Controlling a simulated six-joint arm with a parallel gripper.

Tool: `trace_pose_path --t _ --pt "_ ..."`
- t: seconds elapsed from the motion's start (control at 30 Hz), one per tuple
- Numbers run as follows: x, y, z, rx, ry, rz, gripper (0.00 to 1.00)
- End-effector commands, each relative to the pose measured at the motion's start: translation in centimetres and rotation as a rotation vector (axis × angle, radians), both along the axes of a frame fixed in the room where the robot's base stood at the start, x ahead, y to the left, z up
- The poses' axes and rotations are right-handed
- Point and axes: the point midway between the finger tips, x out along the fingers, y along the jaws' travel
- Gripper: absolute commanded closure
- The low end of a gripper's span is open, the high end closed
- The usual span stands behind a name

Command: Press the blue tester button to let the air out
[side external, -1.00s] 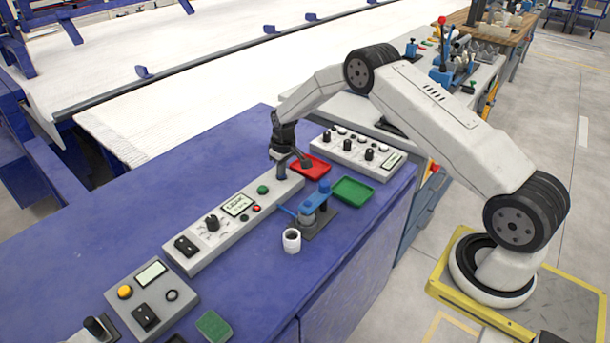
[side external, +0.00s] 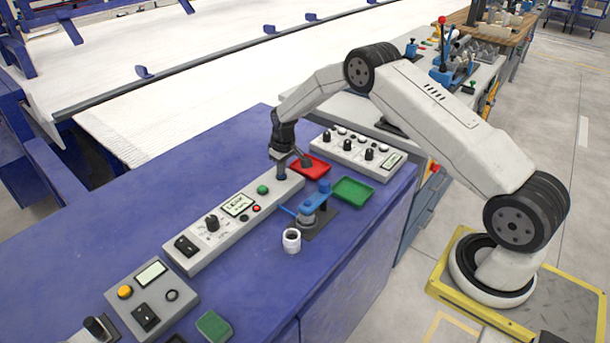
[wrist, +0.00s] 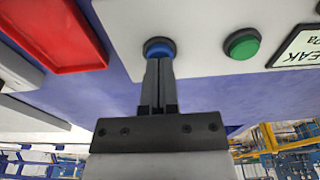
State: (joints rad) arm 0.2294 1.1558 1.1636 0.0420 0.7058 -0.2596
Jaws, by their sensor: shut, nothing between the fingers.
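The blue tester button (wrist: 157,44) shows in the wrist view as a round blue cap in a dark ring on the light grey tester panel (wrist: 200,25). My gripper (wrist: 159,62) is shut and empty, its two fingers together.
A green button (side external: 263,189) and a LEAK display (side external: 238,205) are beside the blue button on the tester. A red tray (side external: 312,168), a green tray (side external: 353,190), a blue clamp (side external: 314,205) and a white pipe piece (side external: 291,241) stand close by.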

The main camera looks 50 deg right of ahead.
Motion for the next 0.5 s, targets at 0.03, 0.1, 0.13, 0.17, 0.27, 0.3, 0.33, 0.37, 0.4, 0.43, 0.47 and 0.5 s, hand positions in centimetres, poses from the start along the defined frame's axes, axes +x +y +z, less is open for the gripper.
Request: trace_pose_path --t 0.03,0.1,0.13,0.17,0.27,0.3,0.33,0.37,0.4,0.43,0.47,0.5 --pt "0.0 0.0 0.3 0.0 -0.001 0.0 1.0" --pt "0.0 0.0 0.7 -0.001 -0.002 0.0 1.0" --pt "0.0 0.0 0.9 0.0 -0.002 0.0 1.0" --pt "0.0 0.0 1.0 0.0 -0.001 0.0 1.0" --pt "0.0 0.0 1.6 0.0 -0.001 0.0 1.0" --pt "0.0 0.0 1.8 0.0 -0.001 0.0 1.0" --pt "0.0 0.0 2.0 0.0 -0.001 0.0 1.0" --pt "0.0 0.0 2.2 0.0 0.0 0.0 1.0" --pt "0.0 0.0 2.4 0.0 0.0 0.0 1.0" --pt "0.0 0.0 2.6 0.0 0.0 0.0 1.0" --pt "0.0 0.0 2.7 0.0 0.0 0.0 1.0" --pt "0.0 0.0 3.0 0.0 -0.001 0.0 1.0"
